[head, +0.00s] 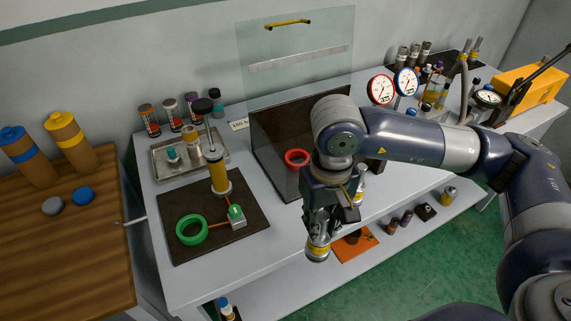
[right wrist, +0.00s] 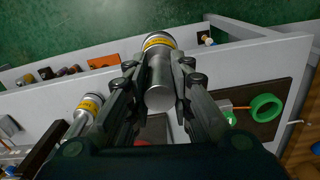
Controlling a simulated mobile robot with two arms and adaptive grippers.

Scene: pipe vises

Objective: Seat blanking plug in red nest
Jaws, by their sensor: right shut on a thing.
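My right gripper (head: 325,222) is shut on a silver cylinder with a yellow band (head: 318,246), which I take to be the blanking plug. It hangs below the fingers, in front of the bench's front edge. In the right wrist view the plug (right wrist: 160,80) sits between both fingers. The red nest (head: 297,158) is a red ring at the raised-front dark enclosure, behind and left of the gripper. In the right wrist view only a small red part (right wrist: 141,142) shows past the gripper. The nest looks empty. My left gripper is not in view.
A clear raised panel (head: 300,50) stands over the enclosure. A green ring (head: 191,229) and a yellow pump-like cylinder (head: 218,175) stand on a dark mat at left. Gauges (head: 381,90) stand at the back right.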

